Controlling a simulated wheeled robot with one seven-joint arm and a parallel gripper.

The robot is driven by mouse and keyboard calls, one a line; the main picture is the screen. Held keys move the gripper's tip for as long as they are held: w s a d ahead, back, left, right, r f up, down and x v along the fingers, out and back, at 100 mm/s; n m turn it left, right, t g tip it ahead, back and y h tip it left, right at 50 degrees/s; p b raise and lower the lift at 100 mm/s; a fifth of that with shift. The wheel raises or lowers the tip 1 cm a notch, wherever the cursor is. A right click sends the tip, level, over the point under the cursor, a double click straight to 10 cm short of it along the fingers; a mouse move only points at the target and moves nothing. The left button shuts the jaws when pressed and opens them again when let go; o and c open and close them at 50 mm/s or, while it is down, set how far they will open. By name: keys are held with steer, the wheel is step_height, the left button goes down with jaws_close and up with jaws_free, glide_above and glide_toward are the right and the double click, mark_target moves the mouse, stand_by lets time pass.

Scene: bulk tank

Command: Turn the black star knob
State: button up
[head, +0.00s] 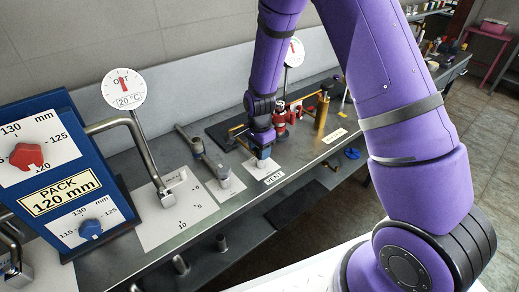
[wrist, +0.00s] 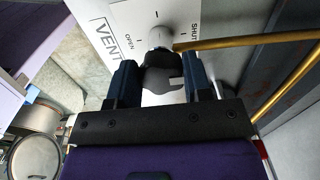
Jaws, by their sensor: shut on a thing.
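The black star knob (wrist: 157,80) sits between the two blue-black fingers of my gripper (wrist: 159,66) in the wrist view. My gripper is shut on it. A small pale tab shows at its right side, and the fingers hide its flanks. Behind it is a white plate (wrist: 120,22) marked VENT, with OPEN on the left and SHUT on the right, and a pale round boss (wrist: 160,37). In the head view my gripper (head: 263,157) is down at the VENT label (head: 273,178) on the bench; the knob is hidden there.
A brass-coloured pipe (wrist: 250,42) runs close to the right finger in the wrist view. In the head view, red fittings (head: 281,122) and a brass post (head: 321,113) stand behind my gripper. A metal lever (head: 199,146) and a blue PACK panel (head: 70,180) are to the left.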

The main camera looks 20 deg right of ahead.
steer(key=n, duration=0.3)
steer(key=shift+s+n, duration=0.1)
steer(key=shift+n, duration=0.3)
steer(key=n, duration=0.4)
steer(key=shift+d+n, duration=0.15)
steer(key=shift+n, duration=0.15)
steer(key=n, duration=0.3)
steer(key=shift+s+d+n, duration=0.1)
steer(key=shift+n, duration=0.2)
steer(key=n, duration=0.4)
steer(key=shift+d+n, duration=0.1)
steer(key=shift+n, duration=0.2)
steer(key=n, duration=0.6)
steer(key=shift+d, duration=0.2)
steer(key=n, duration=0.7)
steer(key=shift+w, duration=0.3)
